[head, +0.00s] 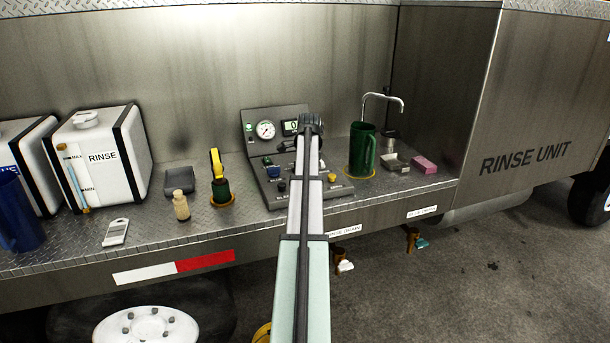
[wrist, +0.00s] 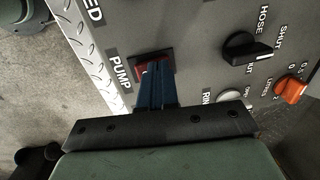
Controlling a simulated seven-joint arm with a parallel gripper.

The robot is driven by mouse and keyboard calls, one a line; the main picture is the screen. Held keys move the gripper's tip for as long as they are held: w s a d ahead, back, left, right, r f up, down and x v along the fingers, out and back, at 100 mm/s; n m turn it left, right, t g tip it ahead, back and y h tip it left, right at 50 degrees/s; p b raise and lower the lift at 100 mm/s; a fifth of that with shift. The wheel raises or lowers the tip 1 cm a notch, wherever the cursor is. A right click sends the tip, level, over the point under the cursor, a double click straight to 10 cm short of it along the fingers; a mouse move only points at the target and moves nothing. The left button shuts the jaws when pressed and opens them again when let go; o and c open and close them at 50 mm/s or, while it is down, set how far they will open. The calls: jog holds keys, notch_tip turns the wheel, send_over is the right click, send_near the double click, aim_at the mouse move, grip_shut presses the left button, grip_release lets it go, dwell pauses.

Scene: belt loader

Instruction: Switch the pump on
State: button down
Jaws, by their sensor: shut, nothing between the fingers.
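The pump switch (wrist: 154,59) is a red rocker in a dark frame, beside the label PUMP (wrist: 121,72) in the wrist view. My gripper (wrist: 155,78) is shut and empty, its blue-grey fingers together with their tips at the switch. The fingers cover the lower part of the switch. I cannot tell whether they touch it or which way the rocker is tipped. In the head view my arm stands in front of the control panel (head: 260,140) and hides its middle, with the switch and my fingertips out of sight.
Close by on the panel are a black HOSE knob (wrist: 248,49), an orange litres knob (wrist: 291,89) and a pale knob (wrist: 235,97). A green jug (head: 362,150) stands right of the panel. A yellow-topped green item (head: 219,180) stands left.

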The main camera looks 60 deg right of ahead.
jog(key=shift+r, duration=0.1)
dwell(0.3)
notch_tip(320, 180, up, 14)
jog(key=w+d, duration=0.1)
jog(key=shift+w+d, duration=0.15)
dwell(0.3)
jog(key=shift+f, duration=0.2)
dwell(0.3)
